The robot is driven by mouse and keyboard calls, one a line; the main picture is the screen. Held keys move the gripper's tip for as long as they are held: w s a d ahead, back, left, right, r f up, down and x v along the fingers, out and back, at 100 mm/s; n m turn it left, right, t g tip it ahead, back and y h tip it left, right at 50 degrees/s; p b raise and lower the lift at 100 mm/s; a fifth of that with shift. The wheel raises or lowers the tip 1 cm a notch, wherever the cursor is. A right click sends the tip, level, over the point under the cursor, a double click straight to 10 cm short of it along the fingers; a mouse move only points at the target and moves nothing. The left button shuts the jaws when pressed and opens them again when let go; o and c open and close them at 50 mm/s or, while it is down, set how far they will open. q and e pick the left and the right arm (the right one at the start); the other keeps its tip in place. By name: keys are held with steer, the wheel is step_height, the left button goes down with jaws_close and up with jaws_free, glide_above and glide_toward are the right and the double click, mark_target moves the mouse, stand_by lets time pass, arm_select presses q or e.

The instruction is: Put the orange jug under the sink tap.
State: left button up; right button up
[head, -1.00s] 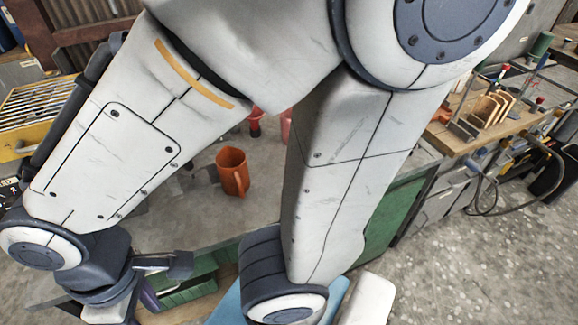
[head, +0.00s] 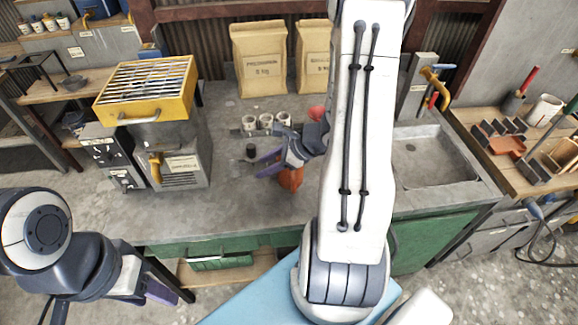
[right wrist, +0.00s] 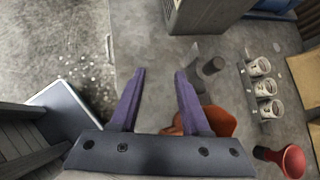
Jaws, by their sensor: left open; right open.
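The orange jug (head: 291,179) stands on the grey counter, partly hidden behind my right gripper and arm. My right gripper (head: 262,166) is open and empty, just left of the jug in the head view. In the right wrist view the jug (right wrist: 218,122) shows beyond and beside the right-hand finger of the open gripper (right wrist: 156,75), not between the fingers. The sink basin (head: 428,158) is at the right of the counter. A yellow curved fitting (head: 436,84), apparently the tap, is on a post behind it. My left gripper (head: 155,288) is low at the left, away from the jug.
A yellow-topped grill machine (head: 150,92) stands left on the counter. Several white cups (head: 266,122) and two paper sacks (head: 258,58) are behind the jug. A red object (right wrist: 286,160) is near the cups. My right arm blocks the counter between jug and sink.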

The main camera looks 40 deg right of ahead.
steer(key=s+d+f+m+t+h, duration=0.1)
steer(key=s+d+f+m+h, duration=0.2)
steer(key=d+m, duration=0.5)
steer(key=shift+n, duration=0.7)
steer(key=w+f, duration=0.1)
steer(key=w+d+f+p, duration=0.1)
steer(key=w+f, duration=0.1)
steer(key=shift+w+d+f+p, duration=0.25)
steer(key=shift+f+p, duration=0.1)
steer(key=p+x, duration=0.1)
steer(key=x, duration=0.4)
steer(key=shift+w, duration=0.15)
jaws_close()
